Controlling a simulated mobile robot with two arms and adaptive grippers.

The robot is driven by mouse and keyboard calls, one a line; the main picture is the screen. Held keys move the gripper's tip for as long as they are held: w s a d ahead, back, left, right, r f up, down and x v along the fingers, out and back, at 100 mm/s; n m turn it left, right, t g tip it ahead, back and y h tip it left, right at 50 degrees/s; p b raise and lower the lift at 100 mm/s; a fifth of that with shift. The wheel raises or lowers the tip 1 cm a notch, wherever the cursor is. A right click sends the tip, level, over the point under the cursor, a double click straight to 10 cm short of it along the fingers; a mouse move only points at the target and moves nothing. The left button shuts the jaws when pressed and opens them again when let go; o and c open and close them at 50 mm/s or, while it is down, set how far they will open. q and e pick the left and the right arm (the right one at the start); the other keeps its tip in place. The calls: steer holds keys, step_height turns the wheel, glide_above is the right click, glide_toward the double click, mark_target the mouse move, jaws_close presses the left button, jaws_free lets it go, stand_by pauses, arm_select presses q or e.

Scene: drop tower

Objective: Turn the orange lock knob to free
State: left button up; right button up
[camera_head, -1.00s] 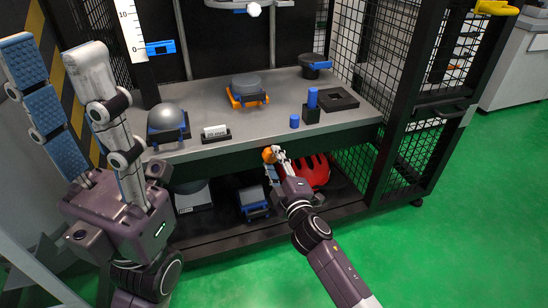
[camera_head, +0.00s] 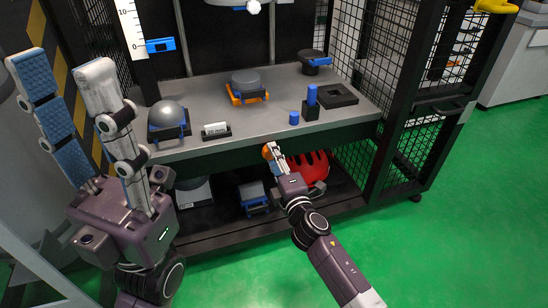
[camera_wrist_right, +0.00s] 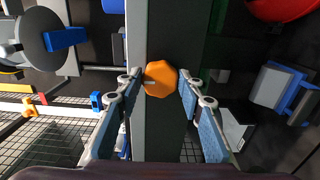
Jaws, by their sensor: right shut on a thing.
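The orange lock knob (camera_head: 268,151) is on the front edge of the bench, below the worktop. In the right wrist view the knob (camera_wrist_right: 160,79) is an orange, many-sided disc between my two fingertips. My right gripper (camera_head: 274,152) reaches up to it from below and is shut on it; in the right wrist view its fingers (camera_wrist_right: 157,82) touch the knob on both sides. A small pale mark shows on the knob's left part. My left gripper (camera_head: 72,82) is raised at the left, open and empty, its blue-padded fingers apart.
The worktop (camera_head: 255,117) holds a grey dome (camera_head: 167,114), an orange-and-blue fixture (camera_head: 247,91), a black square block (camera_head: 337,96) and blue pegs. A red helmet (camera_head: 308,168) lies on the lower shelf, close to my right gripper. Green floor (camera_head: 450,230) at the right is clear.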

steer(key=o, duration=1.1)
steer(key=shift+o, duration=0.2)
steer(key=v, duration=1.2)
